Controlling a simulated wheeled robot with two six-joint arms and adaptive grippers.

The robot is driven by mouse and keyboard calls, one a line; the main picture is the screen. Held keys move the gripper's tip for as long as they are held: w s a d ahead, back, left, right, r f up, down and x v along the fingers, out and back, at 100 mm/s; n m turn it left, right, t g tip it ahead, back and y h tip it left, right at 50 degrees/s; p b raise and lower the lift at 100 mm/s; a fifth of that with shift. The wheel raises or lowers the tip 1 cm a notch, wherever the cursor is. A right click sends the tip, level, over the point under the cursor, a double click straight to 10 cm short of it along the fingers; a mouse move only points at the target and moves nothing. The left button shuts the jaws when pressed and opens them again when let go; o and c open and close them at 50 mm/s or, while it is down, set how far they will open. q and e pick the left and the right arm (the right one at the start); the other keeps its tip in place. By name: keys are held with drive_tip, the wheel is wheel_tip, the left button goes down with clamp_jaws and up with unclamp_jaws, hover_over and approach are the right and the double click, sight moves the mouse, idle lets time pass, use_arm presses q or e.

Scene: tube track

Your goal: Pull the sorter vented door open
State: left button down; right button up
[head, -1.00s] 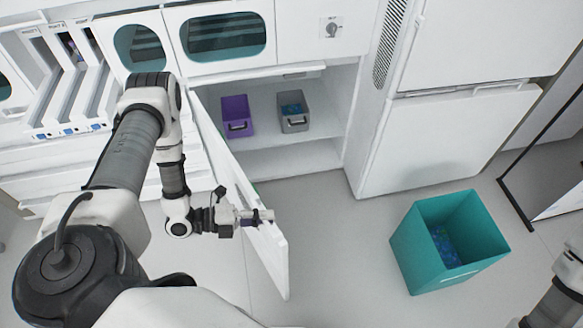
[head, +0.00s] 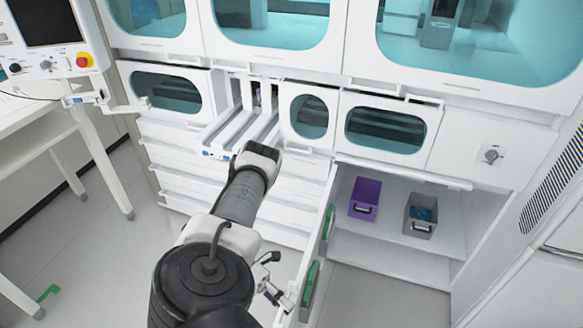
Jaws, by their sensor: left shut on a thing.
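The white lower door (head: 322,235) of the sorter stands wide open. It juts out from the left edge of an open cupboard bay (head: 390,240), and its inner face carries green pieces. My left gripper (head: 279,292) is at the door's outer side, near its free end low in the head view. It is shut on what looks like the door's handle; the exact grip is small and partly hidden. I cannot make out any vents on this door. My right gripper is not in view.
A purple bin (head: 365,197) and a grey bin (head: 420,213) with blue contents stand on the bay's shelf. White drawers (head: 190,190) and a slotted rack (head: 240,130) are left of the door. A control panel (head: 55,45) stands far left.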

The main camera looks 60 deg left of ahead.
use_arm(q)
drive_tip(key=shift+w, duration=0.1)
drive_tip(key=c, duration=1.4)
unclamp_jaws()
drive_tip(key=shift+c, duration=0.2)
drive_tip(key=shift+a, duration=0.15)
drive_tip(key=v, duration=1.1)
drive_tip(key=shift+a, duration=0.4)
drive_tip(key=shift+s+r, duration=0.1)
drive_tip(key=shift+s, duration=0.1)
